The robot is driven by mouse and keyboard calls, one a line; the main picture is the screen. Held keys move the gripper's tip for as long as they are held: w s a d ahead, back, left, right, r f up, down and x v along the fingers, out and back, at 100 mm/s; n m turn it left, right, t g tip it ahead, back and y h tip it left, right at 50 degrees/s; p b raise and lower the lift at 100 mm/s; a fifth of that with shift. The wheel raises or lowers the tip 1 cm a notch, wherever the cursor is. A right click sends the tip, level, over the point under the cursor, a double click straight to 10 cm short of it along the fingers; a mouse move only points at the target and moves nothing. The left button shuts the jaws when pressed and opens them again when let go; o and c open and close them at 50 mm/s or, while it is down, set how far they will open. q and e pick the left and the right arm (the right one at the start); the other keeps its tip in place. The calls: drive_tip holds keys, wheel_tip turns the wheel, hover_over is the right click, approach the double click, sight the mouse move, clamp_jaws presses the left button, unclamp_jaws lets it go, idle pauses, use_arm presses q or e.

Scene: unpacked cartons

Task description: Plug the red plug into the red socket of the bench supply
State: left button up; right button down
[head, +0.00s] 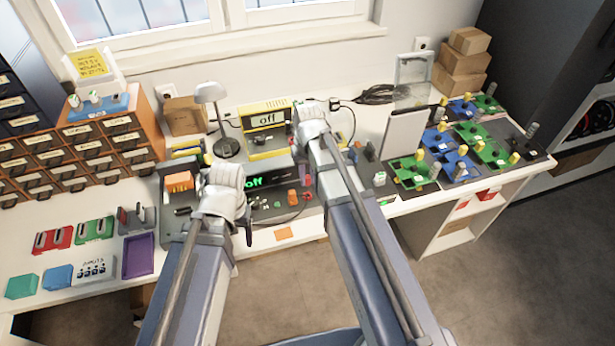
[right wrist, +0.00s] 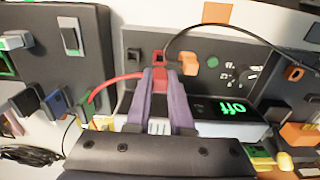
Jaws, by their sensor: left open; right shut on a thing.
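The bench supply (head: 253,182) is a dark box with a green "off" display, near the front of the bench. The display also shows upside down in the right wrist view (right wrist: 233,107). My right gripper (right wrist: 160,78) is shut on the red plug (right wrist: 159,70), whose red cable (right wrist: 108,86) runs off to the left. A red socket (right wrist: 160,56) lies right at the plug's far end, beside a dark socket. Whether the plug is in it I cannot tell. My left gripper (head: 246,228) is open over the bench's left part, its fingertips mostly hidden by its wrist.
Green and blue boards (head: 462,160) fill the right side, beside an upright grey panel (head: 402,133). Drawers and trays are at the left. A thin black cable (right wrist: 215,27) arches near the plug.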

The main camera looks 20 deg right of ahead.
sight(307, 186)
drive_tip(key=shift+f+b, duration=1.8)
drive_tip(key=shift+f, duration=0.3)
drive_tip(key=shift+f+b, duration=0.7)
idle(0.6)
drive_tip(key=c, duration=0.7)
unclamp_jaws()
drive_tip(key=shift+r, duration=0.1)
wheel_tip(307, 186, up, 8)
drive_tip(key=p, duration=0.8)
